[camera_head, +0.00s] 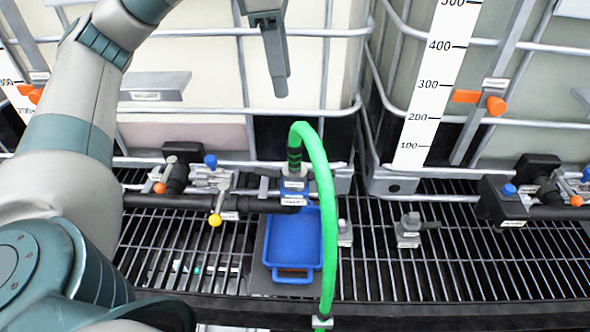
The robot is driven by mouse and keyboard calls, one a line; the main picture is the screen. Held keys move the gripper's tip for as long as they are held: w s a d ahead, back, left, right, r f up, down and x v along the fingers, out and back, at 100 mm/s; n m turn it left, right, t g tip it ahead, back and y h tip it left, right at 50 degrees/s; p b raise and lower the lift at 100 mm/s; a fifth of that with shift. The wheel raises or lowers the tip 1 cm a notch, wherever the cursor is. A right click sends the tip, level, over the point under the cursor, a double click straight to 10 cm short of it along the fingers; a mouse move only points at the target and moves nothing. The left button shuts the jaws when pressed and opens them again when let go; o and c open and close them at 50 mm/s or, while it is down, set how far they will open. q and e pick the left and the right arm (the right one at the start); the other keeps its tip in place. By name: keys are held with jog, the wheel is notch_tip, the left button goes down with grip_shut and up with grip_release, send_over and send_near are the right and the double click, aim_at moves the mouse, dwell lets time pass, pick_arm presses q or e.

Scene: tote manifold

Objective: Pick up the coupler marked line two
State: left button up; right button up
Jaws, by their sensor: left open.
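A green hose (325,200) arches up from the front edge and ends in a dark, banded coupler (294,157). The coupler stands upright on a blue block with white tags (293,188). The tags are too small to read, so I cannot tell which part is marked line two. My left gripper (279,88) hangs from the top edge, above and slightly left of the coupler, apart from it. It is open and empty, its fingers overlapping in this view. My right gripper is not in view.
A blue tray (292,240) lies on the grating in front of the block. Caged totes (200,80) stand behind. A valve with a yellow knob (216,220) is left of the tray; small grey fittings (408,235) are to the right.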

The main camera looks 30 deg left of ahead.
pick_arm(q)
jog(key=p, duration=0.3)
send_near(293, 144)
jog(key=f, duration=0.2)
jog(key=w+f, duration=0.1)
jog(key=f, duration=0.2)
jog(key=shift+w+f+p, duration=0.1)
jog(key=shift+f+p, duration=0.2)
jog(key=shift+f, duration=0.35)
jog(key=shift+d+f+p, duration=0.2)
jog(key=shift+f+p, duration=0.05)
jog(key=shift+p, duration=0.15)
jog(key=shift+s+d+f+p, duration=0.2)
jog(key=shift+f+p, duration=0.45)
jog(key=shift+p, duration=0.05)
notch_tip(293, 144, down, 2)
jog(key=shift+d+f+p, duration=0.1)
jog(key=shift+d+p, duration=0.05)
jog(key=shift+p, duration=0.3)
jog(key=shift+w+f, duration=0.1)
jog(key=shift+f, duration=0.45)
